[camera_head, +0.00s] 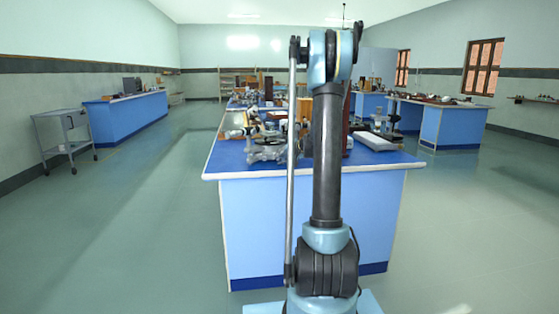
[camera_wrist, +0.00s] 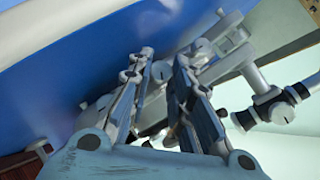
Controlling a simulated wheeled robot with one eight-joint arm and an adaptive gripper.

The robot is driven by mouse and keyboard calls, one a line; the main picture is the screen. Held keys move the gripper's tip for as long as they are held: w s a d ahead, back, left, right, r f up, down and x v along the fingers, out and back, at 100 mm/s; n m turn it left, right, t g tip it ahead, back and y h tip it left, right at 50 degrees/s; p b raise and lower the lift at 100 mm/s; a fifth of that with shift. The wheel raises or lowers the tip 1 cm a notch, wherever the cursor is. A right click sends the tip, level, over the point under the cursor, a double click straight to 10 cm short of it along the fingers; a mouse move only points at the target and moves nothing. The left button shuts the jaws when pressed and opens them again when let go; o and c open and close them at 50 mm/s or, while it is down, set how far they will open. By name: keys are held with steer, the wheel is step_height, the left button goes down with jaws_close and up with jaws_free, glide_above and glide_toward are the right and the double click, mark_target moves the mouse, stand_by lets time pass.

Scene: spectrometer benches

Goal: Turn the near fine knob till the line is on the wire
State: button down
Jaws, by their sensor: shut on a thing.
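In the wrist view my gripper (camera_wrist: 163,66) has its two dark fingers close together. A small pale grey knob (camera_wrist: 162,71) sits between the fingertips, and the fingers are shut on it. I take it for the fine knob; its far side is hidden. The grey metal spectrometer (camera_wrist: 232,45) extends beyond the fingers to the upper right, with an arm and more small knobs (camera_wrist: 281,111) at the right. In the head view grey metal parts (camera_head: 267,152) stand near the bench's front left, too small to tell apart. The line and the wire are not visible.
The blue-topped bench (camera_head: 215,160) stands ahead, crowded with instruments. A grey trolley (camera_head: 65,140) and another blue bench (camera_head: 125,118) stand at the left. The floor (camera_head: 120,220) is clear on both sides.

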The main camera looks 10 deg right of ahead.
steer(key=m+y, duration=0.1)
steer(key=m+t+y, duration=0.1)
steer(key=f+m+y, duration=0.1)
steer(key=y, duration=0.1)
steer(key=shift+d, duration=0.4)
steer(key=shift+t, duration=0.3)
steer(key=c, duration=1.6)
jaws_free()
steer(key=shift+o, duration=0.7)
steer(key=shift+a, duration=0.1)
steer(key=shift+s, duration=0.1)
steer(key=shift+v, duration=3.95)
steer(key=shift+f, duration=0.1)
